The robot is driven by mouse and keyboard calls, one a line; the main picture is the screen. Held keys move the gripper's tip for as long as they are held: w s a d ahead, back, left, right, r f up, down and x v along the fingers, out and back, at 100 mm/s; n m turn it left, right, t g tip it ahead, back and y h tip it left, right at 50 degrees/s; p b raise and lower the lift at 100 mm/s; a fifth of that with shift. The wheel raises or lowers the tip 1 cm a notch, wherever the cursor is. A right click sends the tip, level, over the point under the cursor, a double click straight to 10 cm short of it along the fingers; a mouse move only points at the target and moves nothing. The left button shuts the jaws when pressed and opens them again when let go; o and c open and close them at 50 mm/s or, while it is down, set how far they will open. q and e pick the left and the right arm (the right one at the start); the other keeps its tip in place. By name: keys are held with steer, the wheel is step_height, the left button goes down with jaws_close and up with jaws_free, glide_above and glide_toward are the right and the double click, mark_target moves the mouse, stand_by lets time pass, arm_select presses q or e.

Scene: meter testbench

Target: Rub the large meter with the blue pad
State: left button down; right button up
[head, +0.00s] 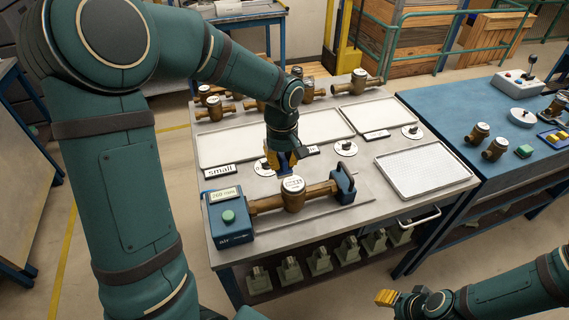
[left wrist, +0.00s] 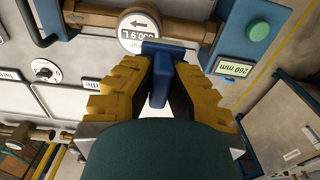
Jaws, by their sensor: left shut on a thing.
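A brass meter (head: 293,200) with a round white dial lies clamped in the blue test bench, and it is a long one. In the left wrist view its dial (left wrist: 139,30) shows an arrow and digits. My left gripper (head: 281,162) is just behind and above the meter, pointing down. Its yellow fingers are shut on the blue pad (left wrist: 160,84), a T-shaped piece. The pad's wide end overlaps the dial's edge in the left wrist view; I cannot tell if they touch. My right gripper (head: 386,298) is low at the front right, clear of the table, its fingers unclear.
The bench has a blue box (head: 227,216) with a green button and a blue clamp (head: 344,185). White trays (head: 413,174) and label signs (head: 219,170) lie around. Other brass meters (head: 356,83) stand at the back. A blue table (head: 440,105) with more parts is at right.

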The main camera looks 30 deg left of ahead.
arm_select(q)
steer(key=shift+r+p, duration=0.7)
steer(key=shift+r, duration=0.5)
arm_select(e)
steer(key=shift+v, duration=1.1)
arm_select(q)
steer(key=shift+f, duration=0.1)
arm_select(e)
steer(key=shift+w, duration=0.15)
